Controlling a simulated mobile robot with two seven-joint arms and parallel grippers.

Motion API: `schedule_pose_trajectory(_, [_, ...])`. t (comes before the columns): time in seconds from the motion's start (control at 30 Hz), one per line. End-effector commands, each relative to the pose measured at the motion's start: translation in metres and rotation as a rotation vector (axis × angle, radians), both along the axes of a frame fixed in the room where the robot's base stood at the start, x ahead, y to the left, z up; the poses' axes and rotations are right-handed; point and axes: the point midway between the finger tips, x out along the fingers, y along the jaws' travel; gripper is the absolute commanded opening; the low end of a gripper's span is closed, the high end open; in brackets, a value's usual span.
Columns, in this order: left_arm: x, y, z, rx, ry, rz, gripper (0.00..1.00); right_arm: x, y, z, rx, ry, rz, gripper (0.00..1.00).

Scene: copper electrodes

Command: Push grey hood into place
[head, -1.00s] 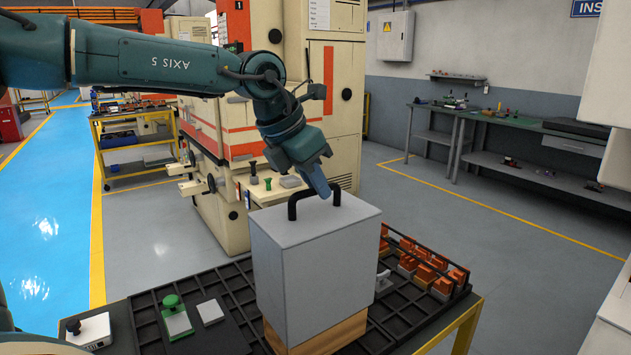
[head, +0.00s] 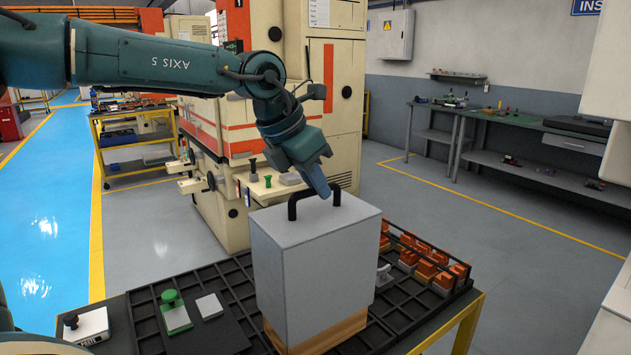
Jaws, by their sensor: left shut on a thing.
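The grey hood (head: 315,275) is a tall box with a black handle (head: 313,202) on top. It stands upright over a wooden base (head: 325,337), whose lower part shows beneath the hood's bottom edge. My left gripper (head: 322,190) comes down from above and is shut on the black handle. Its fingertips are partly hidden at the handle. My right gripper is not in view.
A black gridded tray (head: 233,283) lies on the table around the base. Orange electrodes (head: 425,270) stand in it at the right. A green-topped piece (head: 174,310) and a white box (head: 87,326) are at the left.

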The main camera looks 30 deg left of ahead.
Motion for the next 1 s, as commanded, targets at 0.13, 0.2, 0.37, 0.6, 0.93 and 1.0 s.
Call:
schedule_pose_trajectory(0.13, [0.0003,-0.0002,-0.0031,0.0,-0.003,0.0,0.0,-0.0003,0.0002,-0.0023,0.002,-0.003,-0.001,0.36])
schedule_pose_trajectory(0.2, [0.0003,-0.0002,-0.0045,0.0,-0.003,0.0,0.0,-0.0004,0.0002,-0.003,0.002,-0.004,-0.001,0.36])
schedule_pose_trajectory(0.37, [0.0003,-0.0002,-0.0078,0.0,-0.002,0.0,0.0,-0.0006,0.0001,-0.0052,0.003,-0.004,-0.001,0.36])
schedule_pose_trajectory(0.6, [0.0002,-0.0002,-0.008,0.0,-0.002,0.0,0.26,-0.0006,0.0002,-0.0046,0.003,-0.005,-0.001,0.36])
schedule_pose_trajectory(0.93, [-0.0002,0.0001,-0.0096,0.001,0.002,0.0,0.37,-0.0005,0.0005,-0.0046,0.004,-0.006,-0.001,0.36])
schedule_pose_trajectory(1.0, [-0.0002,0.0001,-0.0096,0.001,0.002,0.0,0.37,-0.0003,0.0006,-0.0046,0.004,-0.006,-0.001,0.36])
